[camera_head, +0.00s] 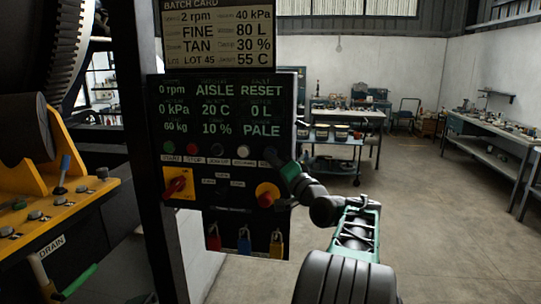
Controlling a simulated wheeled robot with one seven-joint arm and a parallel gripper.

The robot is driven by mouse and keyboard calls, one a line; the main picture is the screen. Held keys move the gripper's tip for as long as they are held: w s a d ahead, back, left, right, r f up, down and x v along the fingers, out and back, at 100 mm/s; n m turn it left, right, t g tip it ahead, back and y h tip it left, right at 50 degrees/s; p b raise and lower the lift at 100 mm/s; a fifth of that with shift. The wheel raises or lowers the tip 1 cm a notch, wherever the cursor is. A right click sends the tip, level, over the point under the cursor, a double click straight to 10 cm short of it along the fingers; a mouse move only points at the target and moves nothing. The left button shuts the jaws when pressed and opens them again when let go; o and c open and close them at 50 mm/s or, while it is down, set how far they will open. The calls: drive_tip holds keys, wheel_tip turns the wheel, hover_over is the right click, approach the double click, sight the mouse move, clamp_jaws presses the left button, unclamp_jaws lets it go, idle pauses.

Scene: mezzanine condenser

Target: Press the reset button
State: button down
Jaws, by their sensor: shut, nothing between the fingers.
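A dark control panel (225,225) stands upright in front of me. Its row of buttons holds a green button (169,147), a red button (191,149), a black button (215,150) and a white button (243,151). Small labels sit below them, too small to read surely, so I cannot tell which is the reset button.
Below the buttons are a red rotary switch (175,187), a red knob on yellow (267,194) and several hanging padlocks (244,241). A yellow console (60,210) stands at left. Workbenches (490,150) line the back and right. The floor (440,230) at right is open.

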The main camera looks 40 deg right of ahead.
drive_tip(key=shift+w+d, duration=0.15)
drive_tip(key=shift+d, duration=0.05)
idle(0.3)
drive_tip(key=shift+s+a+b, duration=0.55)
drive_tip(key=shift+a, duration=0.15)
drive_tip(key=s+a+b, duration=0.1)
drive_tip(key=a, duration=0.1)
drive_tip(key=s+a+b, duration=0.1)
drive_tip(key=s+a, duration=0.1)
drive_tip(key=shift+b, duration=0.35)
